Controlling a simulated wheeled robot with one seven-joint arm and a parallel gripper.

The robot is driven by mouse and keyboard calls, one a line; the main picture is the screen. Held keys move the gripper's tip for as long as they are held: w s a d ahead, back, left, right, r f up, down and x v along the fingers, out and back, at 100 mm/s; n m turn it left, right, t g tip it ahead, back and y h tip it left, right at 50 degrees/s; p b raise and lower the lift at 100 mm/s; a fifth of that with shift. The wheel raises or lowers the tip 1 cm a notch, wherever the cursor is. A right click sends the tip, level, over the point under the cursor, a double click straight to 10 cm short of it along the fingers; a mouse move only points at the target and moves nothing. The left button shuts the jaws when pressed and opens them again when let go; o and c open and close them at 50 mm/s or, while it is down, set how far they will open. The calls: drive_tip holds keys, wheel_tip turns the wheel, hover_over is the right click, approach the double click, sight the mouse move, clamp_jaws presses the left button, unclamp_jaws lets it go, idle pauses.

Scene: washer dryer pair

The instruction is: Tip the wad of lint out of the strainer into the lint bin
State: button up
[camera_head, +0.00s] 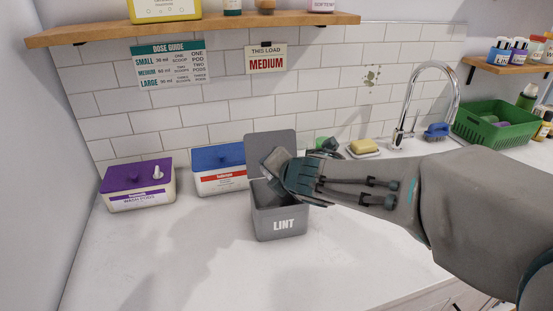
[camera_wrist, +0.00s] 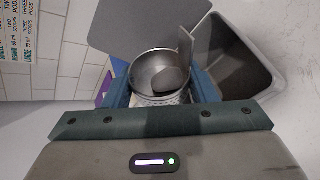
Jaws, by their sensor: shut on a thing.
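The grey lint bin (camera_head: 283,224), marked LINT, stands on the counter with its lid (camera_head: 270,147) raised. In the wrist view the bin's open mouth (camera_wrist: 236,60) is at the right and looks empty where I can see in. My gripper (camera_head: 282,172) is over the bin's mouth in the head view. In the wrist view its teal fingers are shut on the metal strainer (camera_wrist: 150,66), one on each side. A grey lump, apparently the wad of lint (camera_wrist: 171,80), is inside the strainer. The head view does not show the strainer clearly.
A purple-lidded tub (camera_head: 138,187) and a blue-lidded tub (camera_head: 218,170) stand left of the bin. A sponge on a dish (camera_head: 364,147), a tap (camera_head: 403,125) and a green basket (camera_head: 492,126) are at the right. The front left counter is clear.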

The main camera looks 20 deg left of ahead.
drive_tip(key=m+p, duration=0.1)
drive_tip(key=g+y+p, duration=0.1)
drive_tip(key=shift+r+m+y+p, duration=0.3)
drive_tip(key=shift+r+m+p, duration=0.05)
drive_tip(key=shift+m+p, duration=0.05)
drive_tip(key=shift+m+g+y+p, duration=0.5)
drive_tip(key=shift+m+y+p, duration=0.2)
drive_tip(key=shift+m+p, duration=0.2)
drive_tip(key=shift+w+d+f+m+g+y+b, duration=0.1)
drive_tip(key=shift+f+m+g+y+b, duration=0.2)
drive_tip(key=shift+m+y, duration=0.35)
drive_tip(key=m+y+b, duration=0.3)
drive_tip(key=m+b, duration=0.1)
drive_tip(key=shift+g, duration=0.3)
drive_tip(key=shift+r+m+y+b, duration=0.25)
drive_tip(key=shift+m+y+b, duration=0.5)
drive_tip(key=shift+m+b, duration=0.35)
drive_tip(key=shift+r+m+y+b, duration=0.25)
drive_tip(key=shift+m+y+b, duration=0.05)
drive_tip(key=shift+m, duration=0.25)
